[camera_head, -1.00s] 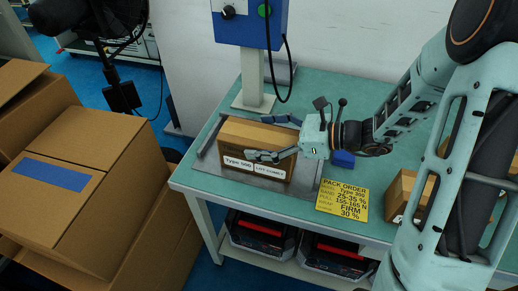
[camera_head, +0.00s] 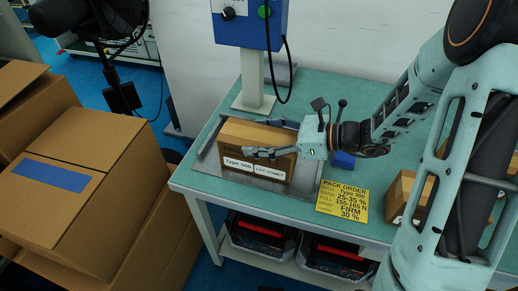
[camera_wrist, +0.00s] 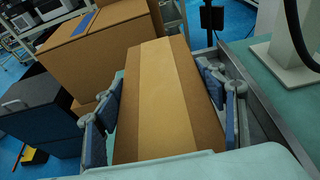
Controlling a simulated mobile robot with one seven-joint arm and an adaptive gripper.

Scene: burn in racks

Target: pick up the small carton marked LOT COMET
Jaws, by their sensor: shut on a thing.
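The small carton marked LOT COMET (camera_head: 248,168) is a brown box with white labels reading "Type 500" and "LOT COMET" on its front face. It sits on a grey plate (camera_head: 222,183) on the green workbench. My gripper (camera_head: 268,139) reaches over it from the right, with one finger along its front face and the other along its far side. In the wrist view the carton (camera_wrist: 160,95) with its pale tape strip lies between the two blue-padded fingers. The gripper is shut on the carton. I cannot tell any gap under the carton.
A yellow pack order card (camera_head: 342,201) lies right of the plate. Another small carton (camera_head: 403,194) stands partly behind my arm. A blue control box (camera_head: 250,22) on a post stands behind. Large cartons (camera_head: 75,170) are stacked at left.

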